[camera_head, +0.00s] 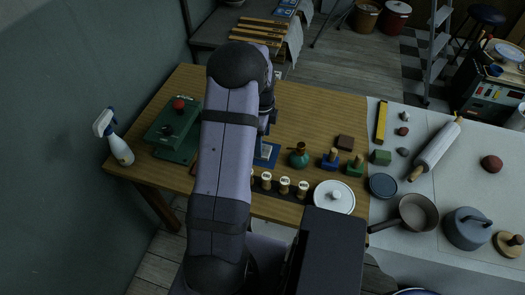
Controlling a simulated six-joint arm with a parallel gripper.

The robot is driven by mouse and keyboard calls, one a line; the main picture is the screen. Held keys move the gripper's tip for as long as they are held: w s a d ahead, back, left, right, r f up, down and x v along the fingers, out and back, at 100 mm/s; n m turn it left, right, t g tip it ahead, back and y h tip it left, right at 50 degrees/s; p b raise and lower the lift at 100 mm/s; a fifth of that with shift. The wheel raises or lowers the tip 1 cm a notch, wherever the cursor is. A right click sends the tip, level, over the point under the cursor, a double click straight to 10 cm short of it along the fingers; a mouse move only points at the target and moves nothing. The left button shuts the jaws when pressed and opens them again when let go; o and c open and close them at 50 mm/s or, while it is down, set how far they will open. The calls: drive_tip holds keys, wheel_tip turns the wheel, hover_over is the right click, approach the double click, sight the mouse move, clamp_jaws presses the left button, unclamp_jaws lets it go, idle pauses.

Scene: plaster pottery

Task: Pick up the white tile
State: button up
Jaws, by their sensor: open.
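A small pale piece (265,149) shows at a blue square (272,161) just right of my arm, on the wooden table. It may be the white tile, but it is too small and too covered to tell. No other white tile is clear in view. My gripper (264,133) is partly hidden beside my forearm, at the far end of the arm and close to the blue square. It is open, and its fingertips are hard to make out. I see nothing held in it.
A green box with a red knob (175,120) stands left of my arm. A rolling pin (436,148) and pan (417,212) lie on the pale table.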

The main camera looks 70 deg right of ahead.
drive_tip(key=shift+f+p, duration=0.55)
drive_tip(key=shift+f, duration=1.65)
drive_tip(key=c, duration=1.2)
